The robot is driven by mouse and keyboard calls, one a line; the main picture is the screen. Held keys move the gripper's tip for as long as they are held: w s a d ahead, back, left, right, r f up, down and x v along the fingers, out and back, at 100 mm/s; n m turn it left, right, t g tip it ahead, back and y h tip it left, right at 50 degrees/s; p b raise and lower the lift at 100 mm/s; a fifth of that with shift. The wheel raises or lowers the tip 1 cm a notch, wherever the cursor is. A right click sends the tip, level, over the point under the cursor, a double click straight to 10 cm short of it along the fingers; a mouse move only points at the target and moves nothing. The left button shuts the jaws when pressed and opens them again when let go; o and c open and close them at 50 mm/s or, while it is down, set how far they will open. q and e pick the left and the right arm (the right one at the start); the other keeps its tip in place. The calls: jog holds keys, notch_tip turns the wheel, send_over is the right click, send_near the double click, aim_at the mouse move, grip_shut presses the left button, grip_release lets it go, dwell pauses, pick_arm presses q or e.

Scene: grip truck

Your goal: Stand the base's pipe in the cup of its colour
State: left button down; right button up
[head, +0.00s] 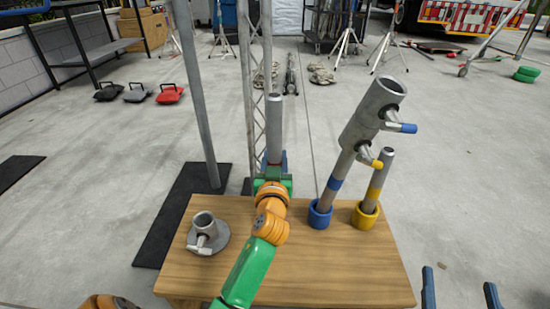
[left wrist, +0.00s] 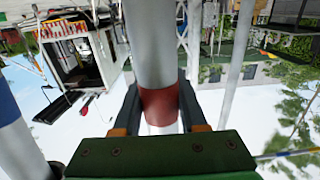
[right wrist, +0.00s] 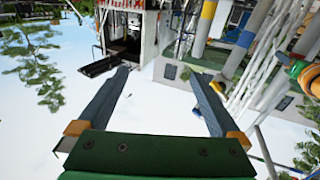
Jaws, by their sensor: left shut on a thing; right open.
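My left gripper (head: 273,168) is shut on a grey pipe (head: 274,125) with a red band (left wrist: 158,105), held about upright. The pipe's lower end and any red cup are hidden behind my left arm. The base (head: 208,238), a grey flange with a short socket and side handle, sits empty at the table's left. A yellow-banded pipe (head: 379,180) stands in the yellow cup (head: 364,218). My right gripper (head: 459,285) is open and empty, off the table's right corner.
The wooden table (head: 340,275) has bare room at front right. A slanting grey pole (head: 195,95) and a lattice truss (head: 253,75) rise behind it. Black mats (head: 165,225) lie on the floor at left. Stands and carts are farther back.

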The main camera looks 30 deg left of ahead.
pick_arm(q)
jog(key=shift+f, duration=0.15)
jog(key=shift+f+b, duration=0.3)
jog(key=shift+b, duration=0.15)
jog(key=shift+f, duration=0.25)
jog(key=shift+f+b, duration=0.15)
jog(key=shift+b, duration=0.2)
pick_arm(e)
jog(key=s+r+t+y, duration=0.1)
jog(key=s+r+t, duration=0.1)
jog(key=r, duration=0.3)
jog(key=s+r+n+t+y, duration=0.1)
jog(key=s+r+t+y, duration=0.1)
jog(key=r+t, duration=0.2)
jog(key=shift+a+r, duration=0.3)
jog(key=shift+r, duration=0.5)
pick_arm(q)
jog(key=shift+f+b, duration=0.3)
pick_arm(e)
jog(key=shift+w+f, duration=0.1)
jog(key=shift+f, duration=0.2)
pick_arm(q)
jog(key=shift+c, duration=1.9)
grip_release()
